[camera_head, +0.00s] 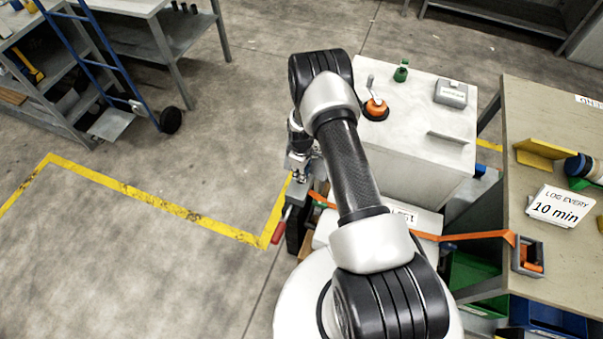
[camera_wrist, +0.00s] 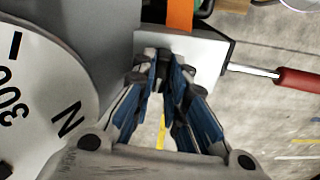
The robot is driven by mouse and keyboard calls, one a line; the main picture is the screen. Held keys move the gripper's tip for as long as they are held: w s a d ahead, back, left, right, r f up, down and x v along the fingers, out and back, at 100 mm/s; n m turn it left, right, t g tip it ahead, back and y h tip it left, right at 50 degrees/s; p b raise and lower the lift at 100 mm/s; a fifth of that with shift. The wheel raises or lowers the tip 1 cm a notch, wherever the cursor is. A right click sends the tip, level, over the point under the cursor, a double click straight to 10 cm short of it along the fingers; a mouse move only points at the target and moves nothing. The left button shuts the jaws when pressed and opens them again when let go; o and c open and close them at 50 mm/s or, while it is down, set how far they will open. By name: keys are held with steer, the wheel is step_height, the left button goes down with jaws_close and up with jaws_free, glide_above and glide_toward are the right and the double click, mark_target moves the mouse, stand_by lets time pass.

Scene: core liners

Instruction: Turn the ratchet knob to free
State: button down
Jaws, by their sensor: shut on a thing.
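The ratchet is a grey metal block (camera_wrist: 208,52) with an orange strap (camera_wrist: 180,15) running up from it and a red-handled lever (camera_wrist: 297,80) out to the right. In the head view the red handle (camera_head: 278,232) shows left of my arm's base. My gripper (camera_wrist: 166,66), with blue finger pads, has its fingertips close together at the block's face. It is shut on the ratchet knob, which the fingertips mostly hide; its setting cannot be read. In the head view my gripper (camera_head: 301,166) is small and partly hidden by my wrist.
A white dial (camera_wrist: 38,95) with black markings is close on the left in the wrist view. A pale cabinet (camera_head: 435,100) stands right of my arm, and a workbench (camera_head: 545,110) with a sign (camera_head: 560,206) stands farther right. Open floor (camera_head: 150,240) lies left.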

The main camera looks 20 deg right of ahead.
steer(key=m+b, duration=0.2)
steer(key=m, duration=0.2)
steer(key=shift+f, duration=0.1)
steer(key=m+b, duration=0.1)
steer(key=m, duration=0.3)
steer(key=shift+b, duration=0.3)
steer(key=m+b, duration=0.1)
steer(key=m, duration=0.3)
steer(key=shift+m+b, duration=0.65)
steer(key=shift+m, duration=1.55)
steer(key=c, duration=1.6)
jaws_free()
step_height(320, 180, up, 12)
